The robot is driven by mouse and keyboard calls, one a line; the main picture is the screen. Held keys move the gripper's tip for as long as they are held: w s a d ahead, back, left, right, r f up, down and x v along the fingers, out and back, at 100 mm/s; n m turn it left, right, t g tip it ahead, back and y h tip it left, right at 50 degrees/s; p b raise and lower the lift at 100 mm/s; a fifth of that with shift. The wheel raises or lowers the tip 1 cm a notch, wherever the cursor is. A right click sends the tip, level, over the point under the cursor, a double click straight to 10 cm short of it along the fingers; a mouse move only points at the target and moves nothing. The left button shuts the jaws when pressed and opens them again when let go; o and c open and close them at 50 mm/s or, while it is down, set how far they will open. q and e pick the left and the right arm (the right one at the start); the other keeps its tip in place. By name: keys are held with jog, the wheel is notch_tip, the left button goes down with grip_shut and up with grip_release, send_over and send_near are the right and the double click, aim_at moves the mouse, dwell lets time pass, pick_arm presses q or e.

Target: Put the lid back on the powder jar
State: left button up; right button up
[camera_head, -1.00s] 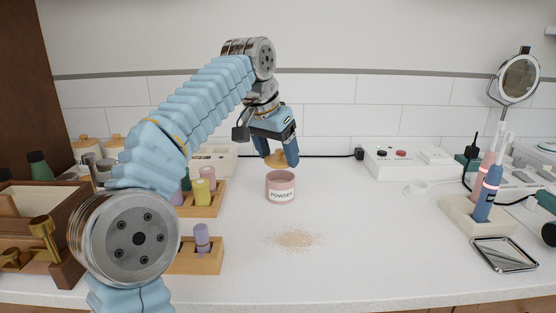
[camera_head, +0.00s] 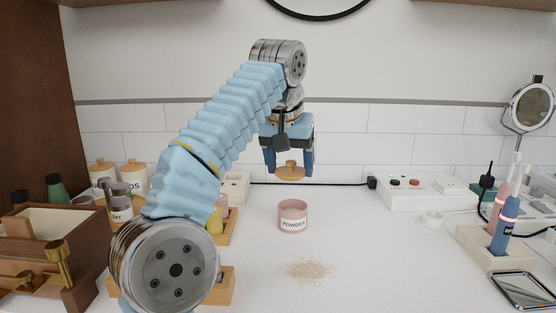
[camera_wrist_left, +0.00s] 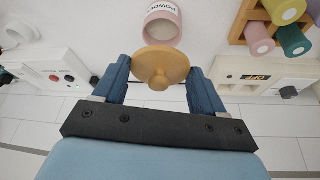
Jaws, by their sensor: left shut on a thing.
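The pink powder jar (camera_head: 293,217), labelled POWDER, stands upright and open on the white counter. It also shows at the top of the left wrist view (camera_wrist_left: 162,22). My left gripper (camera_head: 290,170) is shut on the round wooden lid (camera_head: 290,177), holding it by its edges with the knob up. The lid is above the counter and apart from the jar, up and slightly behind it in the head view. In the left wrist view the lid (camera_wrist_left: 160,68) sits between the two blue fingers. My right gripper is not in view.
Spilled powder (camera_head: 308,270) lies in front of the jar. Wooden holders with coloured bottles (camera_head: 218,222) stand left of it, partly behind my arm. A white socket box (camera_head: 415,190), a toothbrush stand (camera_head: 484,247) and a mirror tray (camera_head: 524,288) are at right.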

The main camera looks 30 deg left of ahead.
aim_at(293, 170)
pick_arm(q)
jog(key=shift+w+a+f+n+y, duration=0.15)
jog(key=shift+w+f+n, duration=0.15)
jog(key=shift+w, duration=0.3)
jog(key=shift+w+a+f+n+y, duration=0.2)
jog(key=shift+w+f, duration=0.2)
jog(key=shift+w, duration=0.15)
jog(key=shift+f, duration=0.55)
notch_tip(293, 170, down, 5)
jog(key=b, duration=0.4)
jog(key=shift+p, duration=0.5)
jog(key=shift+f, duration=0.15)
dwell(0.4)
dwell(0.4)
dwell(0.4)
jog(key=o, duration=1.2)
